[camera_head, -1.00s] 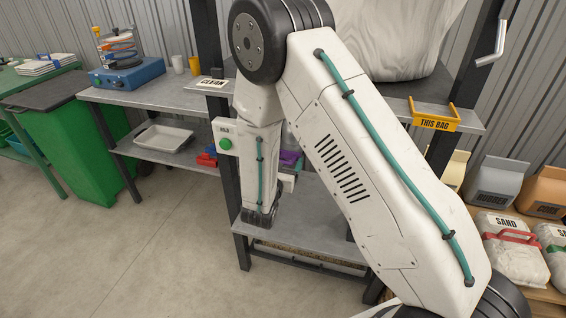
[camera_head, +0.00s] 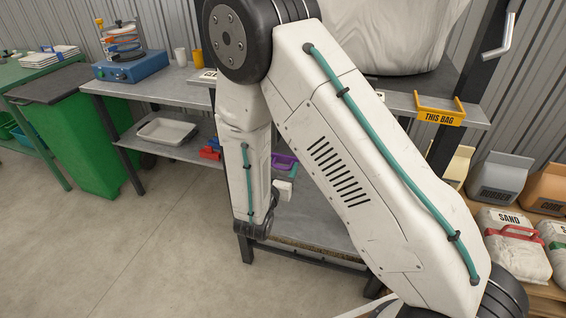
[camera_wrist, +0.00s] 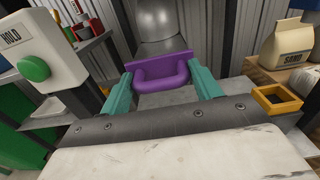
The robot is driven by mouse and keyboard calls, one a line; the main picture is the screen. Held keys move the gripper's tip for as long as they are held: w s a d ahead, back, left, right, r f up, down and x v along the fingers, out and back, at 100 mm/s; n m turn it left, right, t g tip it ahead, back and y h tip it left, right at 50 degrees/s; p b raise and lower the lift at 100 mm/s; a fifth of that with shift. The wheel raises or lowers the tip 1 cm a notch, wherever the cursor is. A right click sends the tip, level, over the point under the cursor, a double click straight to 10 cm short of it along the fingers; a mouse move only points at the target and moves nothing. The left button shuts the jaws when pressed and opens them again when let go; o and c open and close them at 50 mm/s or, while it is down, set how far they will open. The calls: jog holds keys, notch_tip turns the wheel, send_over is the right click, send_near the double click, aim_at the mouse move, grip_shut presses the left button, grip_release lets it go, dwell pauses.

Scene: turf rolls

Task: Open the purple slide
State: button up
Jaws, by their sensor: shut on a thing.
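The purple slide (camera_wrist: 163,84) has a raised plate and a rounded handle bar. It is in the middle of the wrist view, below a grey metal spout (camera_wrist: 158,25). My gripper (camera_wrist: 160,78) has its teal fingers on either side of the handle and is shut on it. In the head view part of the purple slide (camera_head: 284,161) shows between my arm links.
The white HOLD box with a green button (camera_wrist: 35,68) is close on the left in the wrist view. A yellow bracket (camera_wrist: 277,99) and a sand bag (camera_wrist: 284,45) are at the right. In the head view a shelf (camera_head: 310,232) lies below the slide; open floor (camera_head: 130,250) is at left.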

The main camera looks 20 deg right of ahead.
jog(key=o, duration=1.3)
jog(key=v, duration=0.7)
jog(key=shift+s+a, duration=0.25)
jog(key=shift+s, duration=0.05)
